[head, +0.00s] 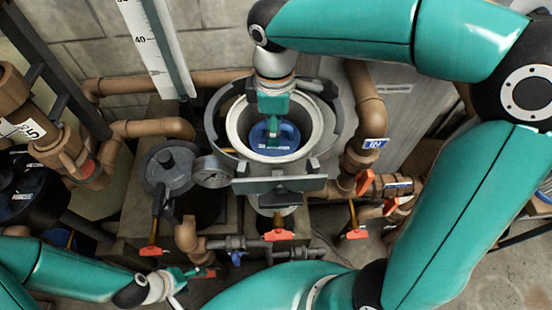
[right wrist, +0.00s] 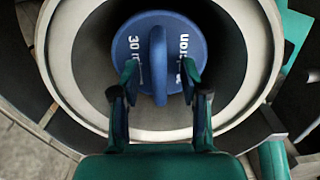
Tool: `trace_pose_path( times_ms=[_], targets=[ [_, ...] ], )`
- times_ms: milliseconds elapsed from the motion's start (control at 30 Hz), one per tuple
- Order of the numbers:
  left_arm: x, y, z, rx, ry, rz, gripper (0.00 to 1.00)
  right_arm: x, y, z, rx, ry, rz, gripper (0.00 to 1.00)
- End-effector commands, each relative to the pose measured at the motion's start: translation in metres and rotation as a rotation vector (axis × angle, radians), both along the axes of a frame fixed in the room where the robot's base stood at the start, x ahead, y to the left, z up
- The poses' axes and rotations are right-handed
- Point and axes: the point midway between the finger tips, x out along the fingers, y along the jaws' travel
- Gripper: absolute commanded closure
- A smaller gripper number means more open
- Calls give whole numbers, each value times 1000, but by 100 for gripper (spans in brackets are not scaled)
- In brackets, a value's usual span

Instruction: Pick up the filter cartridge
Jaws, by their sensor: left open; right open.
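The filter cartridge (head: 286,141) shows as a blue round top deep inside an open, pale-rimmed housing (head: 233,128). In the right wrist view the cartridge (right wrist: 180,33) has white lettering and an upright blue loop handle across its middle. My right gripper (head: 273,128) points down into the housing over the cartridge. In the right wrist view its open fingers (right wrist: 159,72) stand on either side of the handle, with a gap on both sides. The cartridge body below its top is hidden. My left gripper (head: 190,280) is open and empty at the lower left, away from the housing.
A white ruler board (head: 155,45) stands behind. The housing wall closely encloses my right gripper.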

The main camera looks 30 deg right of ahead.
Motion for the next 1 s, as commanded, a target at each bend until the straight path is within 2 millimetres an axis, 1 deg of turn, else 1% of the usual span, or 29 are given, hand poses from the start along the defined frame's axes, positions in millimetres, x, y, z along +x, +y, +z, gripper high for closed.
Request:
trace_pose_path(
  times_ms=[200, 467, 500, 1000],
  targets=[
    [0, 0, 0, 0, 0, 0, 38, 0, 0, -1, -1, -1, 0, 55],
    [0, 0, 0, 0, 0, 0, 38, 0, 0, -1, 0, 0, 1, 98],
    [0, 0, 0, 0, 0, 0, 38, 0, 0, -1, 0, 0, 1, 100],
    [0, 0, 0, 0, 0, 0, 38, 1, 1, 0, 0, -1, 1, 100]
  ],
)
